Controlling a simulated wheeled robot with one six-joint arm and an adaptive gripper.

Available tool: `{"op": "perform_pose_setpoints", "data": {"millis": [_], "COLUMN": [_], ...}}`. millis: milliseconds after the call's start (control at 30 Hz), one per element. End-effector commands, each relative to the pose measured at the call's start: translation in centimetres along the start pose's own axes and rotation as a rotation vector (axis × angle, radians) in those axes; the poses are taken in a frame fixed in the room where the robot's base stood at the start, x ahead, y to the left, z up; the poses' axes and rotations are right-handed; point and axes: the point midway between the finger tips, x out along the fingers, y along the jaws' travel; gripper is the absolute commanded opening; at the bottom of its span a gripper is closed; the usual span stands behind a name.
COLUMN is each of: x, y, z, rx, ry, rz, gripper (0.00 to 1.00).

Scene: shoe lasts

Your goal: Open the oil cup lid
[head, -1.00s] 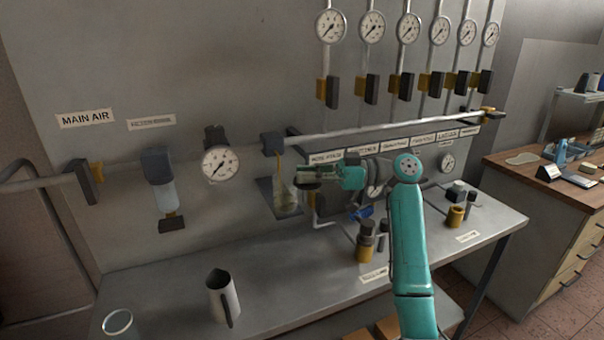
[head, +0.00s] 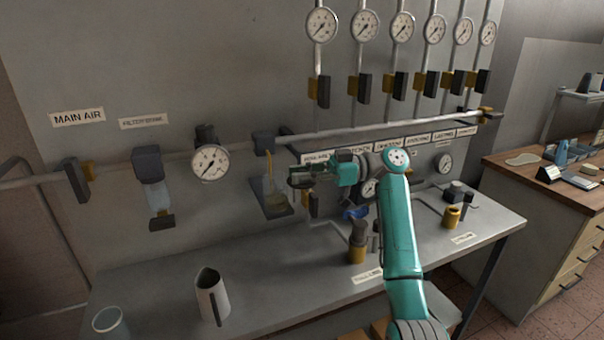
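My gripper (head: 298,177) is at the end of the teal arm, just right of the cup's upper part, pointing left. Its dark fingers overlap the area beside the cup. I cannot tell whether they touch it, or whether they are apart or closed on something small.
A filter bowl (head: 158,198) and a gauge (head: 210,163) are on the panel to the left. A jug (head: 211,297) and a glass (head: 110,321) stand on the bench (head: 270,290). A yellow-and-dark fitting (head: 357,243) stands below my arm. The bench's middle is clear.

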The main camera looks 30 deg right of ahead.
Motion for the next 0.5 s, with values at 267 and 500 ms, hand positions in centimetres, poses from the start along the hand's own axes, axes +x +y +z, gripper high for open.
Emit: {"op": "perform_pose_setpoints", "data": {"millis": [267, 500], "x": [0.0, -1.1], "y": [0.0, 0.1], "z": [-0.1, -0.1], "rx": [-0.001, -0.001], "ry": [0.001, 0.001], "rz": [0.001, 0.003], "gripper": [0.47, 0.47]}}
